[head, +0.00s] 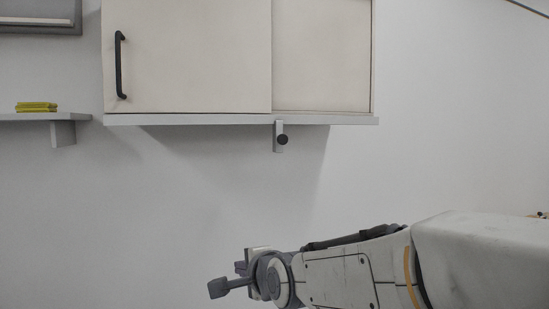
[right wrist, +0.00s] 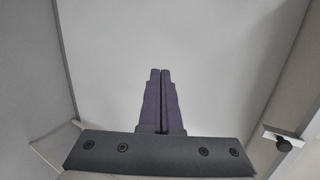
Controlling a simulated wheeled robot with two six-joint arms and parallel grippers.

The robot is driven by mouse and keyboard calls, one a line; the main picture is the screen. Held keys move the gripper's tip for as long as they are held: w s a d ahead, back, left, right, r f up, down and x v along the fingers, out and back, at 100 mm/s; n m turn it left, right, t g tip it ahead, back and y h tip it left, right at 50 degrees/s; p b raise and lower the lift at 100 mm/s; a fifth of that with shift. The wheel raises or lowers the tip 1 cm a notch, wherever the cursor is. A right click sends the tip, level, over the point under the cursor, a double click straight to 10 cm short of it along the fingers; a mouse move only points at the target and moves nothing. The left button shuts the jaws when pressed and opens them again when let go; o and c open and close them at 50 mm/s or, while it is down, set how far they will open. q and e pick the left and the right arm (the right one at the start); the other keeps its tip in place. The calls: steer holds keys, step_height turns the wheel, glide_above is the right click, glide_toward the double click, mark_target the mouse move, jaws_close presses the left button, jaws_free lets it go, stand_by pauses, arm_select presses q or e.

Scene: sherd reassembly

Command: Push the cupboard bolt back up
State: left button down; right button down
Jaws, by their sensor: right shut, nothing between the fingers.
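The cupboard (head: 190,60) hangs on the wall in the head view, with pale sliding door panels. The bolt (head: 279,147) is a small light plate with a round dark knob (head: 282,140), and it hangs down below the cupboard's bottom board (head: 200,119). The knob also shows at the right edge of the right wrist view (right wrist: 284,145). My right gripper (head: 219,288) is below and left of the bolt in the head view, well apart from it. Its fingers (right wrist: 159,100) are closed together and empty. My left gripper is not in view.
A black bar handle (head: 119,65) is on the left door panel. A shelf (head: 40,117) with a small yellow stack (head: 36,107) is at the far left. The wall below the cupboard is bare, with free room between my right gripper and the bolt.

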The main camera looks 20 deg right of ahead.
mark_target(280, 137)
steer(key=w+d+r+m+t+h, duration=0.2)
steer(key=d+r+m+t+h, duration=0.1)
steer(key=d+r+m, duration=0.4)
steer(key=w+d+r+m+t+h+b, duration=0.1)
steer(key=w+d+r+m+t+h, duration=0.2)
steer(key=d+r+m, duration=0.5)
steer(key=shift+d+r+m+t, duration=0.3)
steer(key=shift+r+t, duration=0.1)
steer(key=shift+t, duration=0.2)
steer(key=w+r+p, duration=0.5)
steer(key=w+p, duration=0.1)
steer(key=w, duration=0.4)
steer(key=shift+r+p, duration=0.35)
steer(key=shift+p, duration=0.05)
steer(key=shift+w+a, duration=0.1)
